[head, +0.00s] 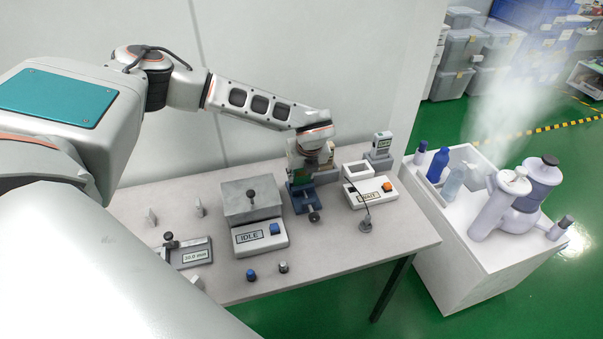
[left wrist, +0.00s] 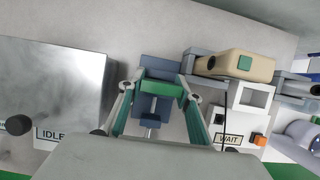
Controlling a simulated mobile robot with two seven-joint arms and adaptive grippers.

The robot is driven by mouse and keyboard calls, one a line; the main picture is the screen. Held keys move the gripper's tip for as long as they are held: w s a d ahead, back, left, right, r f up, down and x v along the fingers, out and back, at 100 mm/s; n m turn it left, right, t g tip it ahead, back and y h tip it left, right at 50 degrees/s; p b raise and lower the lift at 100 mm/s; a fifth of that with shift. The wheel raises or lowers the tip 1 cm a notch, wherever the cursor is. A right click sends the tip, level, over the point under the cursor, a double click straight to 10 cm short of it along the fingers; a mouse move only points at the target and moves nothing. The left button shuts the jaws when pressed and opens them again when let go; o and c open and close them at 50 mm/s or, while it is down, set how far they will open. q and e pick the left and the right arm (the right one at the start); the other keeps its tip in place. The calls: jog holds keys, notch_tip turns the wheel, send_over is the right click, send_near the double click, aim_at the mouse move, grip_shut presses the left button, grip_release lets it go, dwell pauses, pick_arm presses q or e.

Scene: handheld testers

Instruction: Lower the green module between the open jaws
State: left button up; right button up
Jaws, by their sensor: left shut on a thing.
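My left gripper (head: 312,165) reaches down over the blue vise (head: 301,197), whose screw handle (head: 314,215) points toward the front. In the left wrist view the fingers of my left gripper (left wrist: 160,92) are shut on the green module (left wrist: 162,88), one at each end. The module lies across the blue vise (left wrist: 156,70), with blue parts behind and in front of it. I cannot tell whether its underside is above the jaws or between them. My gripper hides the module's lower part in the head view. My right gripper is not in view.
Left of the vise stands the IDLE box with a grey metal block (head: 250,198). To the right are a white WAIT unit (head: 369,193) with an orange button and a beige tester (left wrist: 235,65) close beside the vise.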

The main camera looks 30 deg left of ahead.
pick_arm(q)
jog(key=shift+f+b, duration=0.3)
jog(key=shift+f, duration=0.2)
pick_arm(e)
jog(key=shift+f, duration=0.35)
pick_arm(q)
jog(key=o, duration=1.2)
